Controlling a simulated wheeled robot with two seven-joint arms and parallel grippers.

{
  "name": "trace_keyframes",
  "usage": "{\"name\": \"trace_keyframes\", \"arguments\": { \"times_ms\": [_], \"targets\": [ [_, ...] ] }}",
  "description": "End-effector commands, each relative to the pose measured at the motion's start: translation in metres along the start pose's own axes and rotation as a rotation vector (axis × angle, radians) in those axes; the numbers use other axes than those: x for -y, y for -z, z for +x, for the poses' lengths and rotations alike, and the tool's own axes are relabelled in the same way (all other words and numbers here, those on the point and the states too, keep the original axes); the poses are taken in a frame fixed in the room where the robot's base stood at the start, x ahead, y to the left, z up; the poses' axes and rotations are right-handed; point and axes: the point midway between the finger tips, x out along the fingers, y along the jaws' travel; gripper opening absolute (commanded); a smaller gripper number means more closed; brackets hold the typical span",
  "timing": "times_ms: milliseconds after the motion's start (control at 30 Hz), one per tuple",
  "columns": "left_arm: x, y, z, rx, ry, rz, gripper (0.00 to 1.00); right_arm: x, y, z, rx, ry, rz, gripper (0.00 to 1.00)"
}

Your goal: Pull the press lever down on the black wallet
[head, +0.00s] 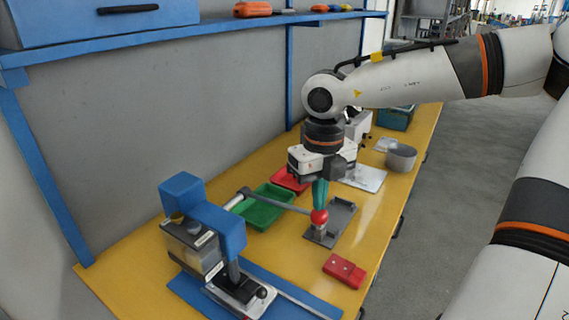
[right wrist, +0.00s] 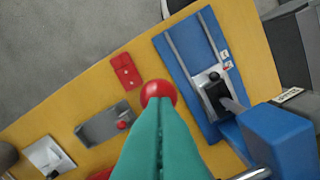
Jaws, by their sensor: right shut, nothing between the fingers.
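The blue press (head: 213,222) stands at the left of the yellow bench in the head view. Its grey lever (head: 275,202) reaches out to the right, roughly level, and ends in a red ball knob (head: 320,216). My right gripper (head: 320,205), with teal fingers, is shut and points down at the knob. In the right wrist view its fingertips (right wrist: 160,108) meet the edge of the red knob (right wrist: 158,91); firm contact is hard to tell. A small black item, probably the wallet (right wrist: 214,90), lies on the metal plate below the press head. My left gripper is out of view.
A blue base with rails (right wrist: 190,60) carries the plate. A red box (head: 344,270) and a grey fixture (head: 343,218) lie right of the press. Green (head: 262,212) and red (head: 288,180) trays stand behind the lever. A blue shelf (head: 230,26) runs above.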

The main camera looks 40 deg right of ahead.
Motion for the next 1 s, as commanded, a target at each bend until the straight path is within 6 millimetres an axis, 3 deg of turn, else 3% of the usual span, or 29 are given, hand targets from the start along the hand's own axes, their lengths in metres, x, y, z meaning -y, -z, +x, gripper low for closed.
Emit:
{"name": "trace_keyframes", "arguments": {
  "times_ms": [167,1000],
  "targets": [
    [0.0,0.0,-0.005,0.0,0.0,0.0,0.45,0.001,0.001,-0.007,0.001,-0.001,0.001,0.0],
    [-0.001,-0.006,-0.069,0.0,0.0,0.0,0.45,0.017,0.029,-0.104,0.001,-0.001,0.001,0.0]
  ]
}}
